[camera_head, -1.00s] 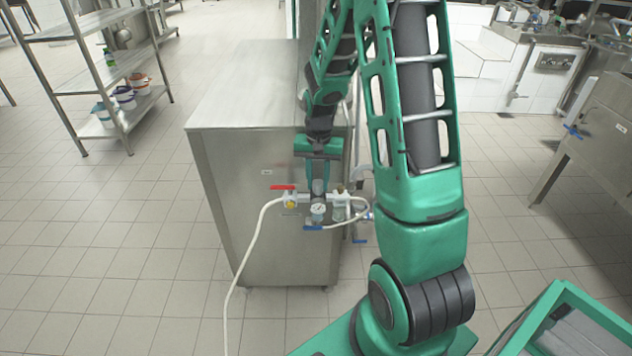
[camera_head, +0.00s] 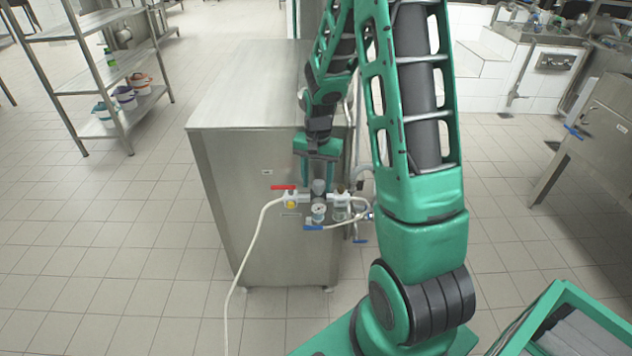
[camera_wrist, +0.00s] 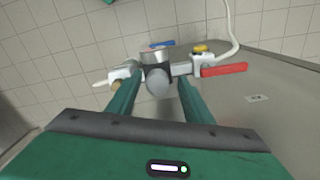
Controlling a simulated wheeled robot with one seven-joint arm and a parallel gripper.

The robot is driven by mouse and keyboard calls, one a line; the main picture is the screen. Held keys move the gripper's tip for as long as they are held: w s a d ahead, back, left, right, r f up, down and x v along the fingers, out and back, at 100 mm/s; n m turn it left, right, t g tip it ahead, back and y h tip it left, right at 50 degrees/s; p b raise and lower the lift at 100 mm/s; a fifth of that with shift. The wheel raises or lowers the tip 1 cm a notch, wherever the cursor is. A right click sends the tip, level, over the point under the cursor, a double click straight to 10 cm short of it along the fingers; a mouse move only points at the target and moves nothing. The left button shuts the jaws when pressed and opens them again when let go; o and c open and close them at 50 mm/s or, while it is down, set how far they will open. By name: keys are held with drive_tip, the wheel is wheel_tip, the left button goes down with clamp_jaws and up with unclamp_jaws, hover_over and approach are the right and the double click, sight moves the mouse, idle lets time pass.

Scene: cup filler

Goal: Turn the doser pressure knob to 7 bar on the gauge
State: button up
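The grey doser pressure knob (camera_head: 319,187) sits on top of the pipe assembly at the front of the steel cabinet. It also shows in the wrist view (camera_wrist: 158,82), between my gripper's two green fingers. My gripper (camera_head: 319,178) points down over the knob. In the wrist view my gripper (camera_wrist: 157,92) is open, with a visible gap between each finger and the knob. The round pressure gauge (camera_head: 318,209) is just below the knob in the head view. Its reading is too small to make out, and its face is hidden in the wrist view.
A red-handled valve (camera_head: 284,188) is left of the knob, with a white hose hanging from it. It is close to the fingers in the wrist view (camera_wrist: 223,70). A blue lever (camera_head: 316,228) is below the gauge. The steel cabinet (camera_head: 240,110) stands behind.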

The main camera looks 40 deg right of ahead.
sight(317, 182)
wheel_tip(317, 182, up, 11)
drive_tip(key=shift+f, duration=0.15)
idle(0.5)
idle(0.5)
drive_tip(key=s+a+r+n, duration=0.1)
drive_tip(key=s+r+n, duration=0.1)
drive_tip(key=s, duration=1.2)
drive_tip(key=s+a+r+n, duration=0.1)
drive_tip(key=s+r, duration=0.4)
drive_tip(key=s, duration=0.9)
drive_tip(key=shift+s+a+n, duration=0.3)
drive_tip(key=shift+s+n, duration=0.1)
drive_tip(key=shift+n, duration=0.2)
